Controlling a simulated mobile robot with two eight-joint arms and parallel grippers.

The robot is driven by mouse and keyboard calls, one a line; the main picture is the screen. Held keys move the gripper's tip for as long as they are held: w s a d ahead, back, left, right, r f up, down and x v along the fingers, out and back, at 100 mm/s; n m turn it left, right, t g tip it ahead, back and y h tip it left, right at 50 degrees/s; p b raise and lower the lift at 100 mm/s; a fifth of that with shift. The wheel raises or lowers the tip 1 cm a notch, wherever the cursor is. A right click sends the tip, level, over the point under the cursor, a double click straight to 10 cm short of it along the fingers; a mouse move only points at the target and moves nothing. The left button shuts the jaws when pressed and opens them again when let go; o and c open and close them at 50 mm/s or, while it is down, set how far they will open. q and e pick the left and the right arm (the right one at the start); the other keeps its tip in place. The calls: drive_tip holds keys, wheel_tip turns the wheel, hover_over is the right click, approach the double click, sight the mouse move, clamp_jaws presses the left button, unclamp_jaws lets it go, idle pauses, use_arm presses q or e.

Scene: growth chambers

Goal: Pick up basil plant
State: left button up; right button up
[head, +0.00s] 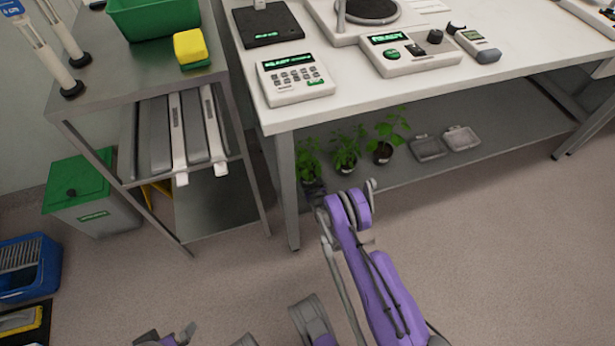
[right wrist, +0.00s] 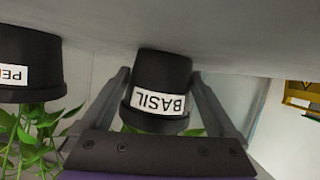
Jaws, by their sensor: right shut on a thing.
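The basil plant (head: 308,161) is the leftmost of three potted plants on the lower shelf under the white bench. In the right wrist view, which is upside down, its black pot (right wrist: 162,75) has a white label reading BASIL, with green leaves below it in the picture. My right gripper (right wrist: 160,88) is shut on this pot, one finger on each side. In the head view my right gripper (head: 314,190) is at the shelf's front left, partly hidden by my purple arm. Part of my left arm shows at the bottom edge; its jaws are unclear.
A second plant (head: 345,152) and a third plant (head: 384,138) stand right of the basil. A neighbouring pot (right wrist: 28,65) has a label starting PE. Shallow trays (head: 428,148) lie further right. A bench leg (head: 286,195) is close on the left. The front floor is clear.

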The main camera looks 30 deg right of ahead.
wheel_tip(320, 180, up, 10)
drive_tip(key=p, duration=0.3)
drive_tip(key=shift+f, duration=0.1)
drive_tip(key=shift+s, duration=0.1)
